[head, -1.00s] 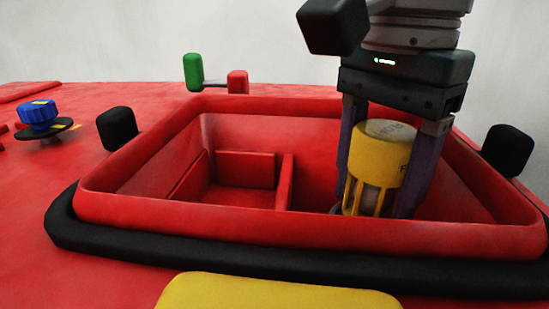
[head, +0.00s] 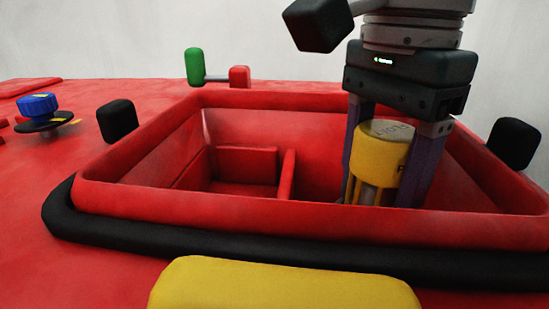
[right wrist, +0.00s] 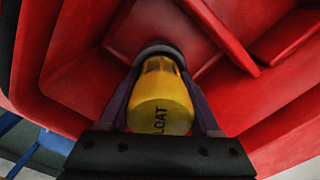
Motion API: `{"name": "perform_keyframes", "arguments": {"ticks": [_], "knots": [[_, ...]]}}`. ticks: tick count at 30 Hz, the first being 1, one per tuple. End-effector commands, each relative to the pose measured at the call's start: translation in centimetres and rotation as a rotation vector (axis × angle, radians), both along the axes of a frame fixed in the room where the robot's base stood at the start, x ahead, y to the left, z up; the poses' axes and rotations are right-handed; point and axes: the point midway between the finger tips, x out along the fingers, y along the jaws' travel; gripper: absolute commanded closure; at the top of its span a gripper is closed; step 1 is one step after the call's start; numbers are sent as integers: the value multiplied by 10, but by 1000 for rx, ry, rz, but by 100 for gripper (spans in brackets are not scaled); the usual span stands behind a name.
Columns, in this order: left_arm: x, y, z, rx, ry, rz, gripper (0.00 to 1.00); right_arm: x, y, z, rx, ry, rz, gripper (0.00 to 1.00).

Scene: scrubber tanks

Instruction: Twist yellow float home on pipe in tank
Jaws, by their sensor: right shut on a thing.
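The yellow float (head: 381,151) is a capped cylinder with slotted sides and dark lettering, upright inside the red tank (head: 300,208) toward its right side. My right gripper (head: 387,165) comes down from above with a purple finger on each side of the float and is shut on it. In the right wrist view the float (right wrist: 160,104) lies between the fingers, its far end at a grey round collar (right wrist: 158,50), which appears to be the pipe. Whether the float is fully seated cannot be told. My left gripper is not in view.
Red dividers (head: 287,175) stand inside the tank left of the float. A black bumper (head: 250,254) runs round the tank's rim. A blue knob (head: 38,105), black blocks (head: 117,121) and a green post (head: 194,67) stand outside it. A yellow pad (head: 285,286) is in front.

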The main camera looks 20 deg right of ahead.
Motion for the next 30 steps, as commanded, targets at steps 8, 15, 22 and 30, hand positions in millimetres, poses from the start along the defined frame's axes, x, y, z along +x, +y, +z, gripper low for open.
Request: {"name": "perform_keyframes", "arguments": {"ticks": [8,15,22,30], "knots": [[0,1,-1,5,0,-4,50,0,0,-1,0,0,0,93],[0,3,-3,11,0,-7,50,0,0,-1,-1,-1,0,93],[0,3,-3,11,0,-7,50,0,0,1,0,-1,0,93],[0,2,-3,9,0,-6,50,0,0,1,0,-1,0,11]]}}
